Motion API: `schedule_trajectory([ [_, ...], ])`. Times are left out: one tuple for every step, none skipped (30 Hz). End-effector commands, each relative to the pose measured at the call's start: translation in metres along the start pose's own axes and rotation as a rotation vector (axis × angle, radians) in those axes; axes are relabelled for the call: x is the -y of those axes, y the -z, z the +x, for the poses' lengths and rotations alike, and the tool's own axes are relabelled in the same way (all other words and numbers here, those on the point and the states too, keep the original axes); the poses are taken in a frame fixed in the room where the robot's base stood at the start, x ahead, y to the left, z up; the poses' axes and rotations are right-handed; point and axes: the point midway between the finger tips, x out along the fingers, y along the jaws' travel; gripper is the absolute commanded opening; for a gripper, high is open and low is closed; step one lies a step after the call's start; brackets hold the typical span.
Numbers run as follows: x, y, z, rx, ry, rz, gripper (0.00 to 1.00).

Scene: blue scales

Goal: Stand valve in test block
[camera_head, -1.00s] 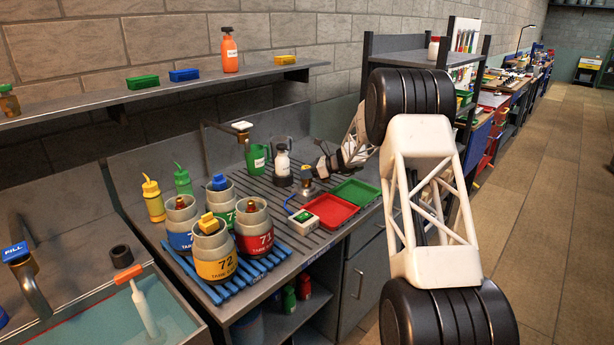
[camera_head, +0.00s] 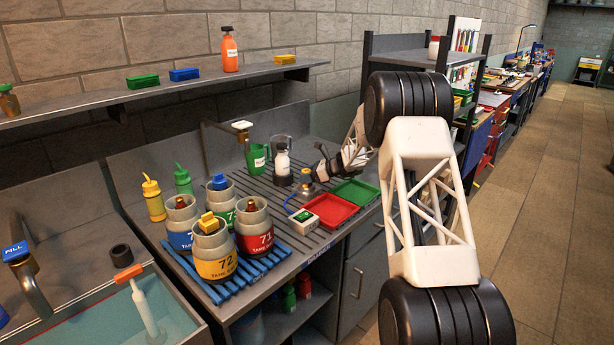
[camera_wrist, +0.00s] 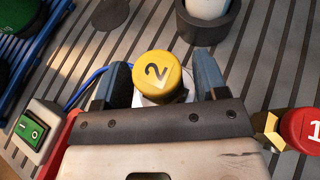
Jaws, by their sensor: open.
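A valve with a round yellow cap marked 2 (camera_wrist: 158,78) is between the fingers of my gripper (camera_wrist: 164,64) in the wrist view. The fingers are open, one on each side of the cap. A pale metal part (camera_wrist: 147,101) shows beneath the cap; whether the valve is seated in it I cannot tell. In the head view, my gripper (camera_head: 319,172) is at a small silver block (camera_head: 305,188) with a blue cable, on the slatted bench. A red cap marked 1 (camera_wrist: 302,128) with a brass part is at the wrist view's right edge.
A white switch box with a green rocker (camera_head: 304,218), a red tray (camera_head: 331,210) and a green tray (camera_head: 355,192) are nearby. A white bottle in a dark holder (camera_head: 282,170) stands behind left. Several numbered grey-topped tanks stand on a blue rack (camera_head: 228,290).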

Motion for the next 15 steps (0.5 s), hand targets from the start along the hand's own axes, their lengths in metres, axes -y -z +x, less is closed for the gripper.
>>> schedule_trajectory([
  [0.000,0.000,0.000,0.000,0.000,0.000,0.66],
  [0.000,0.000,0.000,0.000,0.000,0.000,0.66],
  [0.000,-0.001,0.000,0.000,0.000,0.000,0.66],
  [0.000,-0.001,0.000,0.000,0.000,0.000,0.66],
  [0.000,-0.002,-0.001,0.000,0.000,0.000,0.66],
  [0.000,-0.003,-0.001,0.000,0.000,-0.001,0.66],
  [0.000,-0.003,-0.002,0.000,0.000,-0.001,0.66],
  [0.000,-0.003,-0.004,0.000,0.001,0.000,0.66],
  [0.000,-0.003,-0.006,0.000,0.001,0.000,0.66],
  [0.000,-0.003,-0.009,0.000,0.001,0.000,0.66],
  [0.000,-0.002,-0.011,0.000,0.001,0.000,0.66],
  [0.001,-0.002,-0.015,0.000,0.001,0.000,0.66],
  [0.001,-0.002,-0.019,-0.001,0.002,0.000,0.66],
  [0.001,-0.003,-0.023,-0.001,0.002,0.000,0.66],
  [0.001,-0.003,-0.028,-0.001,0.002,-0.001,0.66],
])
